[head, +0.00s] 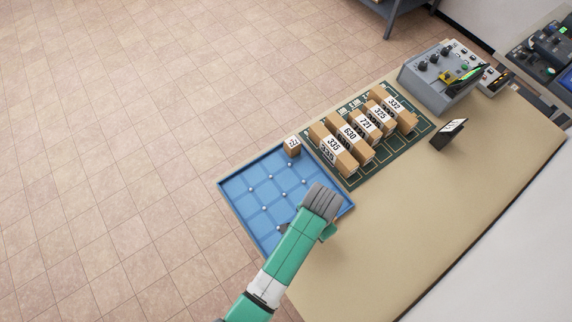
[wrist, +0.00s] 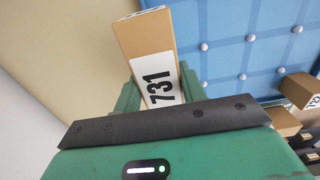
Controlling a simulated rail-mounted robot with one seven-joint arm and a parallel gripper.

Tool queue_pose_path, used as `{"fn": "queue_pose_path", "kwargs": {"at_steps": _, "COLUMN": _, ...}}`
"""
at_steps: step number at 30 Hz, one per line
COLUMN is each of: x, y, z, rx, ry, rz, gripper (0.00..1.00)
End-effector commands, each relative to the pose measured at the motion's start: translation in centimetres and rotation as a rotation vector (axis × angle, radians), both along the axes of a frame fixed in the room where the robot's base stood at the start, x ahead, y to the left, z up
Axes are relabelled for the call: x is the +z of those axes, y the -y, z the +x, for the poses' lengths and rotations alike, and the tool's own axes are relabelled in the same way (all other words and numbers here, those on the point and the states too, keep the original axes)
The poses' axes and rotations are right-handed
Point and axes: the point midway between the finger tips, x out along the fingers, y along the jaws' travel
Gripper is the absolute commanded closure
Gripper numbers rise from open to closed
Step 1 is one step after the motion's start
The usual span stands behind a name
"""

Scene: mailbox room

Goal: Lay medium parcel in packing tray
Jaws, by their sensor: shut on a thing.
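In the wrist view the parcel stands out between the green fingers, in front of the border between tan table and blue tray. In the head view my gripper (head: 318,205) is over the right side of the blue packing tray (head: 240,190), and the held parcel is hidden behind the arm. The tray has a grid of white knobs. A small box (head: 292,147) sits at its far corner. I cannot tell the held parcel's height above the tray.
Several labelled parcels (head: 350,134) stand in a row on a dark green mat (head: 425,128) beyond the tray. A grey control box (head: 440,80) and a small dark sign (head: 450,134) stand farther right. The tan table (head: 420,210) is bare at the right.

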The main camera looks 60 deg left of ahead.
Motion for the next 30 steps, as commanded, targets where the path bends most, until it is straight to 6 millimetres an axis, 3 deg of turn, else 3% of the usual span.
{"fn": "queue_pose_path", "kwargs": {"at_steps": 3, "x": 0.0, "y": -1.4, "z": -3.2, "rx": 0.004, "ry": 0.0, "rz": 0.0, "gripper": 0.89}}
{"fn": "queue_pose_path", "kwargs": {"at_steps": 6, "x": -0.3, "y": -2.2, "z": -5.0, "rx": 0.002, "ry": 0.001, "rz": 0.0, "gripper": 0.89}}
{"fn": "queue_pose_path", "kwargs": {"at_steps": 13, "x": -0.6, "y": -2.8, "z": -6.1, "rx": 0.0, "ry": 0.002, "rz": 0.0, "gripper": 0.89}}
{"fn": "queue_pose_path", "kwargs": {"at_steps": 16, "x": -0.7, "y": -3.4, "z": -7.6, "rx": 0.002, "ry": 0.0, "rz": 0.0, "gripper": 0.89}}
{"fn": "queue_pose_path", "kwargs": {"at_steps": 21, "x": -3.9, "y": -3.3, "z": -7.2, "rx": -0.001, "ry": 0.001, "rz": 0.0, "gripper": 0.89}}
{"fn": "queue_pose_path", "kwargs": {"at_steps": 30, "x": -4.2, "y": -3.3, "z": -7.2, "rx": -0.001, "ry": 0.002, "rz": 0.001, "gripper": 0.89}}
